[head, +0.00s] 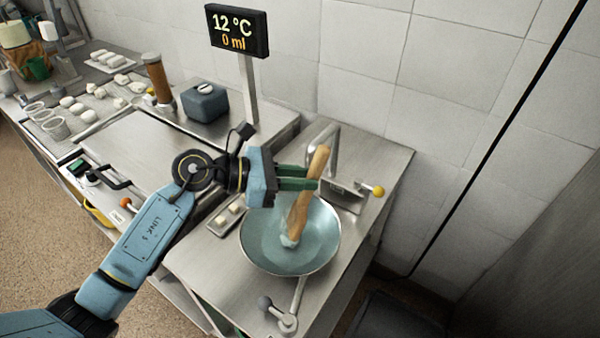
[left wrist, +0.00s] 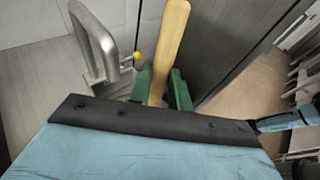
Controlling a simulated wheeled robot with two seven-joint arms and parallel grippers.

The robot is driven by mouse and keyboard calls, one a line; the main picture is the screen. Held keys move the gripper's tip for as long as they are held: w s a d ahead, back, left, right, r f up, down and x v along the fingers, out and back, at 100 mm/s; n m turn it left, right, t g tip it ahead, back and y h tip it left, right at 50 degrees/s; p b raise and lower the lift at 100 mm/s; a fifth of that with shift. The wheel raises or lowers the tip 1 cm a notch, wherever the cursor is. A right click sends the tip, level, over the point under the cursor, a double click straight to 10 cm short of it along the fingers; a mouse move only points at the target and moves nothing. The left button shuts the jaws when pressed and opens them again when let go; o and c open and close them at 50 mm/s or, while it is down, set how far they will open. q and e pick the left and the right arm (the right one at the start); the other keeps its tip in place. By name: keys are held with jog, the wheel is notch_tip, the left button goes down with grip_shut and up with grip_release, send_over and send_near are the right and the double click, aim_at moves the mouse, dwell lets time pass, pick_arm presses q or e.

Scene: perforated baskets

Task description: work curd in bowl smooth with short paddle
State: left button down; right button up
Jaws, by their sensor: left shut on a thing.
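A wide teal bowl (head: 262,251) stands on the metal counter near its front right part. My left gripper (head: 312,184) is above the bowl's back rim, with its green fingers shut on a wooden paddle (head: 303,205). The paddle is tilted, its top up to the right and its lower end down in the bowl. The paddle also shows in the left wrist view (left wrist: 169,45) between the fingers (left wrist: 160,90). A small pale lump, perhaps curd (head: 288,241), is at the paddle's lower end. My right gripper is not in view.
A metal tap (head: 333,140) rises just behind the bowl, with a yellow-knobbed lever (head: 377,190) to its right. A small tray (head: 227,217) with pale pieces lies left of the bowl. A grey-knobbed crank (head: 283,318) is in front. A display (head: 237,30) reads 12 °C and 0 ml.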

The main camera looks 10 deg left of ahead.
pick_arm(q)
jog(key=shift+w, duration=0.1)
jog(key=shift+w+a+f+b, duration=0.15)
jog(key=shift+w+a+b, duration=0.25)
jog(key=shift+w+b, duration=0.4)
jog(key=shift+s, duration=0.15)
jog(key=shift+s+d+p, duration=0.35)
jog(key=shift+s+p, duration=0.15)
jog(key=shift+s, duration=0.25)
jog(key=shift+w, duration=0.1)
jog(key=shift+w+a+f+b, duration=0.15)
jog(key=shift+w+a+b, duration=0.2)
jog(key=shift+w+b, duration=0.4)
